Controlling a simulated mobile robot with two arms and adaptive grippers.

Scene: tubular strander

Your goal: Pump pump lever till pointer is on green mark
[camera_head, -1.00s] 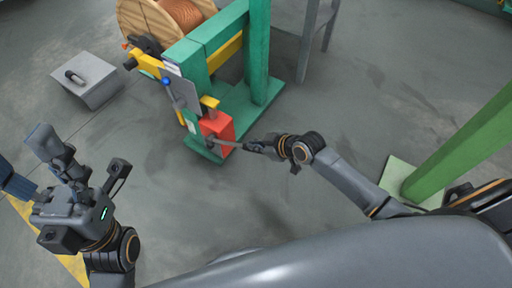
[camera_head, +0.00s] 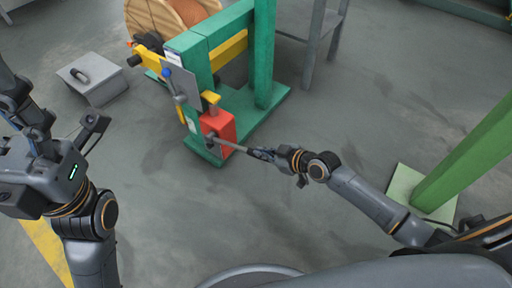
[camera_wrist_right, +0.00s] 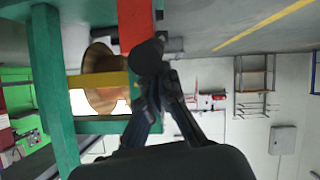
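The red pump (camera_head: 218,128) stands on the foot of the green frame in the head view. Its grey pump lever (camera_head: 232,147) sticks out to the lower right. My right gripper (camera_head: 260,153) is at the lever's outer end, and its fingers close around it. In the right wrist view the fingers (camera_wrist_right: 160,92) converge at the lever's dark round part (camera_wrist_right: 150,56). The pointer and green mark are too small to make out. My left gripper (camera_head: 60,130) is empty, with its fingers spread, at the left edge.
The green frame (camera_head: 264,60) carries a yellow bar and a grey plate (camera_head: 182,84) with a blue knob. A wooden reel (camera_head: 160,18) stands behind. A green post (camera_head: 465,155) stands right. The middle floor is clear.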

